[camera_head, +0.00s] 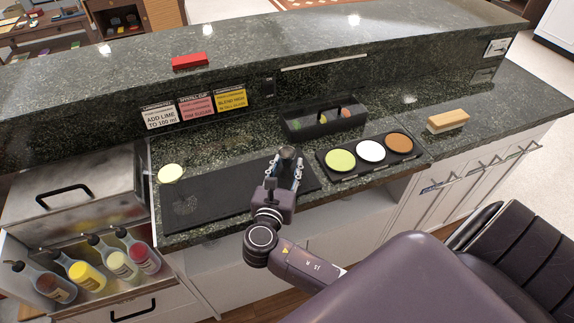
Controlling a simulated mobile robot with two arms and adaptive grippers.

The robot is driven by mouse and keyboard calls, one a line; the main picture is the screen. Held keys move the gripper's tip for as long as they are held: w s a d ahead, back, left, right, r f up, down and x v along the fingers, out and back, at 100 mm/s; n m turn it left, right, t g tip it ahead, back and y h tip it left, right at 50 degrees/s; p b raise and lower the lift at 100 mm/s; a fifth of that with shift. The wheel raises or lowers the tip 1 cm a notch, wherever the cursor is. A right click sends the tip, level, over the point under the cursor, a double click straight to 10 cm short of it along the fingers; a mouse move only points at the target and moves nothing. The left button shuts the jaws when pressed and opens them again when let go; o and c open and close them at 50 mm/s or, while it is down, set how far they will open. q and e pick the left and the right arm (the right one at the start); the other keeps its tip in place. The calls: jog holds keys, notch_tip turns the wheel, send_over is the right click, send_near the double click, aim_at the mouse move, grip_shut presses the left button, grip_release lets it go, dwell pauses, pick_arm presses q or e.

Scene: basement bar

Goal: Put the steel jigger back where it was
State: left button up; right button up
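The steel jigger (287,153) is a small dark, shiny cup between the fingertips of my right gripper (286,163). The fingers look closed on its two sides, and the gripper hides its lower part. Jigger and gripper are over the right part of the black bar mat (225,202) on the dark stone counter. I cannot tell whether the jigger touches the mat. A faint round mark (186,205) shows on the left part of the mat. My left gripper is not in view.
A black caddy (325,122) stands behind right. A black tray (372,170) with green, white and brown discs lies right of the gripper. A pale round disc (171,173) lies left. Several bottles (85,277) stand lower left. A wood-backed brush (448,120) is far right.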

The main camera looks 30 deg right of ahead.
jog(key=shift+s+a+r, duration=0.1)
jog(key=shift+r, duration=0.05)
jog(key=b+v, duration=0.1)
jog(key=v, duration=0.9)
jog(key=shift+s+a, duration=0.2)
jog(key=shift+s+a+r+b, duration=0.15)
jog(key=shift+s+a+b, duration=0.15)
jog(key=shift+s+a, duration=0.15)
